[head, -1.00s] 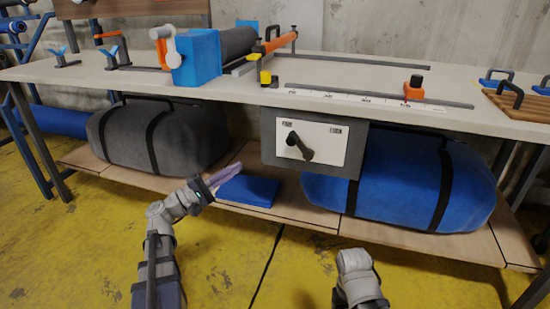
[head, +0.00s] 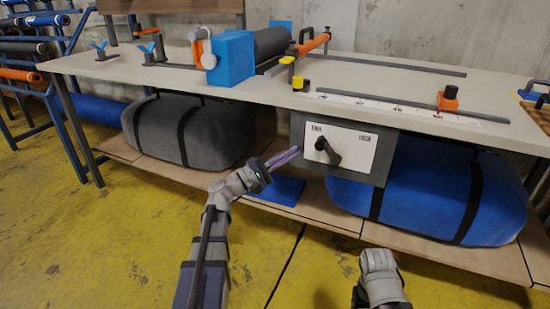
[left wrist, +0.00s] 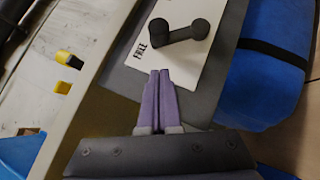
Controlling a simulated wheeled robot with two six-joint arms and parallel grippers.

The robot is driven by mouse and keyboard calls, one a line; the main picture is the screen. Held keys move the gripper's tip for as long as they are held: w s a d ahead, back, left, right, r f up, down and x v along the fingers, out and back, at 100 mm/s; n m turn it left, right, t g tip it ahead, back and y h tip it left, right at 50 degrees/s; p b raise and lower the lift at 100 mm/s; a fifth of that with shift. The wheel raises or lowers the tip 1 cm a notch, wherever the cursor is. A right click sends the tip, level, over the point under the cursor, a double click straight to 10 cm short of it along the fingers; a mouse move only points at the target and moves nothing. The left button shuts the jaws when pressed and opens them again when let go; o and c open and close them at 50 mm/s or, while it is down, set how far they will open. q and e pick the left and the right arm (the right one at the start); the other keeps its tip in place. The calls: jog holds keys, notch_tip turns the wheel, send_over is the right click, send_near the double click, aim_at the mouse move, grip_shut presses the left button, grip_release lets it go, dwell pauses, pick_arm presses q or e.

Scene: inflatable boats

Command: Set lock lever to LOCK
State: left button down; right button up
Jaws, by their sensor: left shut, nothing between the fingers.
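The black lock lever (head: 328,151) sits on a white panel (head: 350,148) on the front of a grey box under the bench. The lever slants from upper left to lower right, its upper left end nearer the left label. That label reads FREE in the left wrist view, where the lever (left wrist: 180,32) also shows. The right label is too small to read surely. My left gripper (head: 297,151) is shut and empty, its purple fingers pointing at the panel's left side. In the left wrist view its fingertips (left wrist: 160,72) are near the panel's edge, apart from the lever. My right gripper is out of view.
The bench top (head: 420,93) overhangs the box. A grey bag (head: 215,130) and a blue bag (head: 430,190) lie on the lower shelf either side. A blue flat block (head: 280,192) lies below the box. Yellow floor in front is clear.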

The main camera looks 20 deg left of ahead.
pick_arm(q)
jog(key=shift+d+r+p, duration=0.25)
jog(key=shift+d+r, duration=0.1)
jog(key=shift+d, duration=0.3)
jog(key=shift+d+r+p, duration=0.25)
jog(key=shift+d+r, duration=0.05)
jog(key=shift+d, duration=0.3)
jog(key=shift+d+r+p, duration=0.25)
jog(key=shift+d+r, duration=0.1)
jog(key=shift+d, duration=0.3)
jog(key=shift+s+d+r+m+g+y+p, duration=0.1)
jog(key=shift+d+r+m+g+y+p, duration=1.2)
jog(key=shift+p, duration=2.7)
jog(key=shift+d+r+m+g+y+p, duration=0.65)
jog(key=shift+d+m+y+p, duration=1.2)
jog(key=shift+p, duration=2.2)
jog(key=shift+s+d+r+m+g+y+p, duration=0.1)
jog(key=shift+d+r+m+g+y+p, duration=0.85)
jog(key=shift+d+m+p, duration=2.1)
jog(key=shift+a+f+n+p, duration=0.2)
jog(key=shift+a+n+p, duration=0.55)
jog(key=shift+n+p, duration=0.35)
jog(key=shift+r, duration=0.1)
